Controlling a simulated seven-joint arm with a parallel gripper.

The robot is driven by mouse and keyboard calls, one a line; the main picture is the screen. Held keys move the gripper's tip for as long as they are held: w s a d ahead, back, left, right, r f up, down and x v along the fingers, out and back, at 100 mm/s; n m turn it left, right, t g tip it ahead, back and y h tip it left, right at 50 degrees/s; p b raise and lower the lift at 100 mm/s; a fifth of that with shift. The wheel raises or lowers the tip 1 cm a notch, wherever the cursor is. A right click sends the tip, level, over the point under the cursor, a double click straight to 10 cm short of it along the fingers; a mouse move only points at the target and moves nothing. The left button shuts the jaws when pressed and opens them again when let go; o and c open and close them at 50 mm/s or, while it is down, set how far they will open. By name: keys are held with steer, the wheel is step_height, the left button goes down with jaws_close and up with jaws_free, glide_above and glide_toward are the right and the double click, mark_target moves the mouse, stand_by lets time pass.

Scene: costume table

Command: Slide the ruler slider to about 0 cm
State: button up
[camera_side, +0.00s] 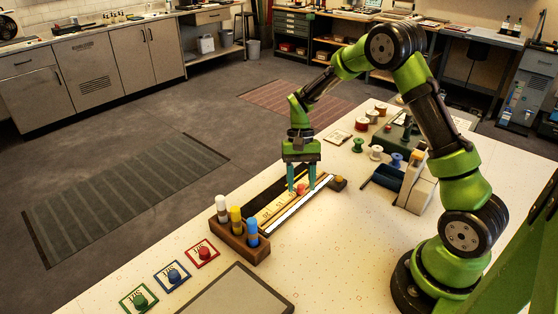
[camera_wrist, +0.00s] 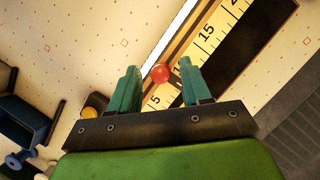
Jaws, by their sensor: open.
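The slider has a round red knob (camera_side: 301,188) that sits on the pale yellow ruler (camera_side: 268,211). In the wrist view the red knob (camera_wrist: 160,73) is between my two open fingers, close to the tips. The ruler (camera_wrist: 207,47) shows a printed 15 above and right of the knob. Another number below the knob is partly hidden by my finger. My gripper (camera_side: 302,186) is open and points down over the ruler, with one green finger on each side of the knob. Contact between fingers and knob cannot be told.
A white strip (camera_side: 300,204) runs along the ruler. A wooden block with coloured pegs (camera_side: 239,242) stands at the near end of the ruler. Red, blue and green knobs on cards lie at the front left. Thread spools (camera_side: 376,152) and a dark blue tray (camera_side: 388,177) stand to the right.

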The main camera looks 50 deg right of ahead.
steer(key=shift+c, duration=0.5)
jaws_close()
steer(key=d, duration=1)
steer(key=shift+d, duration=0.3)
steer(key=shift+c, duration=0.6)
jaws_free()
steer(key=shift+o, duration=1.1)
